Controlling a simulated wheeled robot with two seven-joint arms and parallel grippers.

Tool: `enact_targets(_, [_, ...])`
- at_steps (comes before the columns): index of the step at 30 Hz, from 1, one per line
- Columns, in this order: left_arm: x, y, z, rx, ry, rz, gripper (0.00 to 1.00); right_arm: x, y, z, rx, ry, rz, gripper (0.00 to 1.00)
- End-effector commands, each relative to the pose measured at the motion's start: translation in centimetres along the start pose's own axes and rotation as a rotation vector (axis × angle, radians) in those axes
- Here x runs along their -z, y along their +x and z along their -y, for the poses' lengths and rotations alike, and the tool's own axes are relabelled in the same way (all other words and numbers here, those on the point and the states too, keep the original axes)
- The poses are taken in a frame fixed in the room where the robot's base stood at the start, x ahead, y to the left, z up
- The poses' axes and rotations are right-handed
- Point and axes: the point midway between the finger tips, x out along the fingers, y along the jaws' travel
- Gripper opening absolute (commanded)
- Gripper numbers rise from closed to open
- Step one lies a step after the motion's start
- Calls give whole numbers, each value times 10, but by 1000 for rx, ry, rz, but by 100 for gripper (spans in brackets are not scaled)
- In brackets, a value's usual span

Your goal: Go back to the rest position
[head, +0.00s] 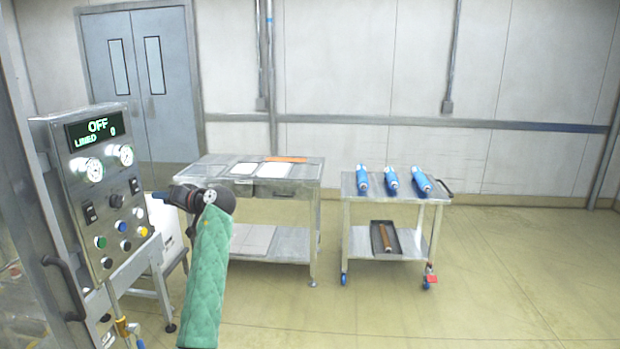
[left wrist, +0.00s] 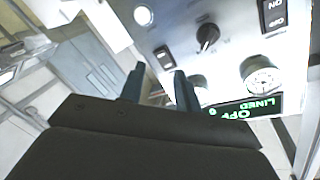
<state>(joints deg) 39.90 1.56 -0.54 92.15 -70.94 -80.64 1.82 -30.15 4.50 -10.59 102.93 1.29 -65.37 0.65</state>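My left arm, in a green quilted sleeve, rises from the bottom of the head view. Its dark gripper (head: 158,196) points left toward the control panel (head: 110,230). In the left wrist view, the two fingers of the left gripper (left wrist: 160,84) stand apart with nothing between them, in front of the panel face. I cannot tell the exact gap to the panel. The panel's display (head: 97,130) reads OFF and LINED 0. My right gripper is in neither view.
A steel table (head: 300,184) with sheets on top stands behind my arm. The floor at right is clear.

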Motion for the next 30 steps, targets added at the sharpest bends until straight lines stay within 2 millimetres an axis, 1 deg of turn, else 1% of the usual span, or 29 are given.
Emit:
enact_targets(1, [6, -4, -9, -66, -15, -24, 33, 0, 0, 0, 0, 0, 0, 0])
enact_targets(6, [26, -24, -42, -298, -75, -110, 33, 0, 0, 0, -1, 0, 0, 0])
enact_targets(8, [27, -33, -56, -375, -89, -135, 33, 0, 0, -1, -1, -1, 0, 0])
enact_targets(11, [16, -51, -88, -510, -99, -167, 33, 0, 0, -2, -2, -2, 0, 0])
enact_targets(12, [6, -59, -103, -565, -99, -175, 33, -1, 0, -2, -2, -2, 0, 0])
enact_targets(14, [-13, -72, -128, -652, -98, -183, 33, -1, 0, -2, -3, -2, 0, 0])
enact_targets(15, [-28, -80, -143, -704, -94, -183, 33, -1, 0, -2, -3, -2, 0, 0])
enact_targets(17, [-52, -94, -166, -780, -88, -180, 33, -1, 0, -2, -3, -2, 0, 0])
enact_targets(18, [-69, -102, -180, -825, -82, -175, 33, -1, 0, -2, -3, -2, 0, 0])
enact_targets(20, [-96, -115, -200, -891, -74, -163, 33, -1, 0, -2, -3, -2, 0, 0])
enact_targets(21, [-115, -123, -212, -931, -68, -153, 33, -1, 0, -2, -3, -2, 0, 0])
enact_targets(23, [-144, -135, -228, -987, -58, -135, 33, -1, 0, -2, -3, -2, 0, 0])
enact_targets(24, [-165, -143, -239, -1022, -50, -121, 33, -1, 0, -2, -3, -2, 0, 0])
enact_targets(26, [-195, -155, -253, -1070, -38, -99, 33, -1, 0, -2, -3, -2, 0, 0])
enact_targets(27, [-216, -162, -261, -1100, -31, -83, 33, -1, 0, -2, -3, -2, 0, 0])
enact_targets(29, [-247, -174, -272, -1142, -18, -57, 33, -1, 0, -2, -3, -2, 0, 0])
enact_targets(30, [-269, -181, -279, -1168, -10, -39, 33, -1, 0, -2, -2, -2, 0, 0])
